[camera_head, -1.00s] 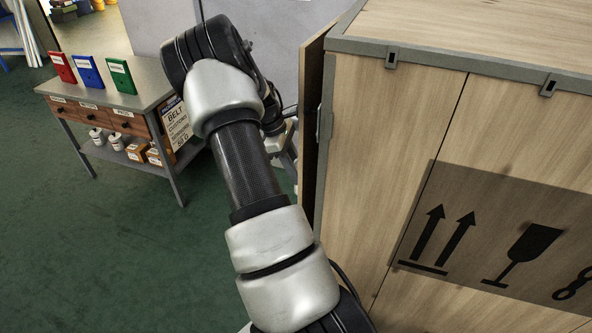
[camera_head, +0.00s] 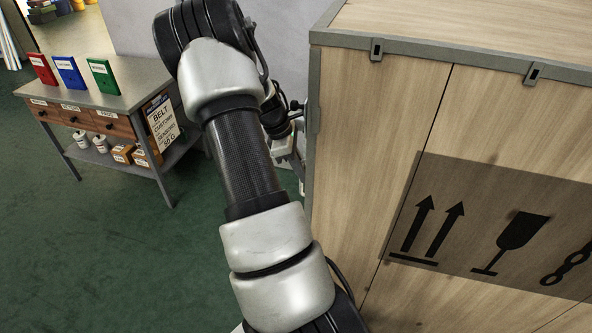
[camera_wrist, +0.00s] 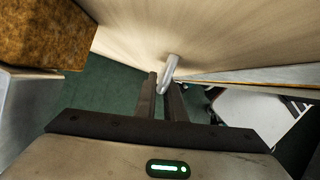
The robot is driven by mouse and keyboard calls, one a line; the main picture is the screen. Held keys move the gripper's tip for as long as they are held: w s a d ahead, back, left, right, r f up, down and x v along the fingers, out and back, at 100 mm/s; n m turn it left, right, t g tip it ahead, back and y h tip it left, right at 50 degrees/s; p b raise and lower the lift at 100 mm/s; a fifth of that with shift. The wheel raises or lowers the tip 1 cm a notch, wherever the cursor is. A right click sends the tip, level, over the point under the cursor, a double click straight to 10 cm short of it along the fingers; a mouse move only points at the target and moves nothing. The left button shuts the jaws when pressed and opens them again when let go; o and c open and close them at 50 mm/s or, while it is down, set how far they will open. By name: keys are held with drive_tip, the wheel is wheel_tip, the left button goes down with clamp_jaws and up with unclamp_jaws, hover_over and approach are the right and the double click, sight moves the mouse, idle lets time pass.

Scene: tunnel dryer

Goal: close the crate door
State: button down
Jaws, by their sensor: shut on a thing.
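The large wooden crate (camera_head: 380,110) fills the right of the head view, with grey metal edging and arrow and glass marks on its side. Its door is hidden in the head view, behind the crate's left corner. In the wrist view a pale wooden panel, which looks like the door (camera_wrist: 215,35), fills the top, with a light grey handle (camera_wrist: 170,70) on it. My gripper (camera_wrist: 166,92) is shut on the handle, its two dark fingers either side of it.
A grey table (camera_head: 125,85) with red, blue and green boxes stands at the left, a sign (camera_head: 162,122) at its end. Green floor (camera_head: 110,250) is clear in front of it. A rough brown block (camera_wrist: 45,35) is at the wrist view's upper left.

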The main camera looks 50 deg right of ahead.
drive_tip(key=shift+s+d, duration=0.3)
drive_tip(key=shift+s, duration=0.25)
drive_tip(key=c, duration=1.8)
unclamp_jaws()
drive_tip(key=shift+s, duration=0.15)
drive_tip(key=shift+c, duration=0.2)
drive_tip(key=shift+a, duration=0.1)
drive_tip(key=shift+w+r, duration=0.2)
drive_tip(key=shift+r, duration=0.1)
drive_tip(key=v, duration=1.7)
drive_tip(key=shift+w, duration=0.25)
drive_tip(key=shift+f, duration=0.1)
